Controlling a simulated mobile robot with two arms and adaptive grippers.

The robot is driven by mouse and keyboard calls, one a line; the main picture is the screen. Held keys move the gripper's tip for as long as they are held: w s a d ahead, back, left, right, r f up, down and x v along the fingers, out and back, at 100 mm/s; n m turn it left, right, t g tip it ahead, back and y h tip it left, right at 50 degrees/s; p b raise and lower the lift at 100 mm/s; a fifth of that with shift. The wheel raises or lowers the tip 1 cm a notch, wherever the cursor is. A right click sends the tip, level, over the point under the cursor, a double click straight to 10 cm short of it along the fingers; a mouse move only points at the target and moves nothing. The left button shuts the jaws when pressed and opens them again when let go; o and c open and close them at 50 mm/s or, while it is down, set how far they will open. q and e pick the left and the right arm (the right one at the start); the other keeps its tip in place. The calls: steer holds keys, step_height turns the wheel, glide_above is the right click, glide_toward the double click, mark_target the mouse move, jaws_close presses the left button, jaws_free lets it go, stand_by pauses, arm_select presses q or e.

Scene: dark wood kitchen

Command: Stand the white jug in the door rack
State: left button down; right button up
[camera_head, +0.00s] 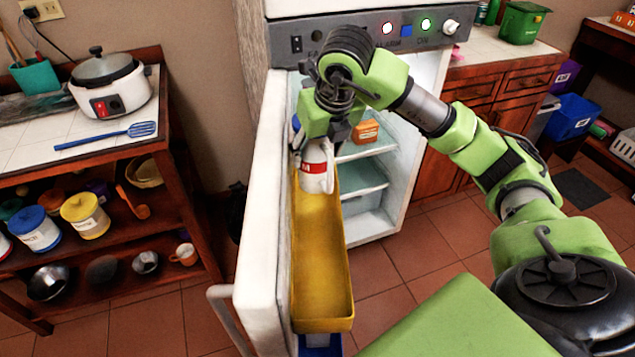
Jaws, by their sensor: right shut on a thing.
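The white jug (314,170), with a red label, is upright under my right gripper (325,138). My right gripper is shut on the top of the jug, and its green body hides part of the jug's upper end. The yellow door rack (322,285) runs along the inside of the open fridge door. The jug is at the far end of the rack; I cannot tell if its base touches the rack floor. The near and middle parts of the rack are empty. My left gripper is not in view.
The open fridge door (262,200) stands left of the rack. Fridge shelves (362,178) lie to the right, with an orange box (366,131) on the upper one. A blue rack (320,346) shows below the yellow one. A wooden counter (75,135) stands left.

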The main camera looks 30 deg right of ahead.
mark_target(317, 182)
step_height(317, 182, down, 4)
steer(key=shift+f, duration=0.6)
step_height(317, 182, down, 3)
steer(key=shift+f, duration=0.2)
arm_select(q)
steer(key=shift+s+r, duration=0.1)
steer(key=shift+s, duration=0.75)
arm_select(e)
steer(key=o, duration=1.5)
steer(key=shift+f, duration=0.15)
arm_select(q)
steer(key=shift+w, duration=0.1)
arm_select(e)
steer(key=shift+o, duration=0.2)
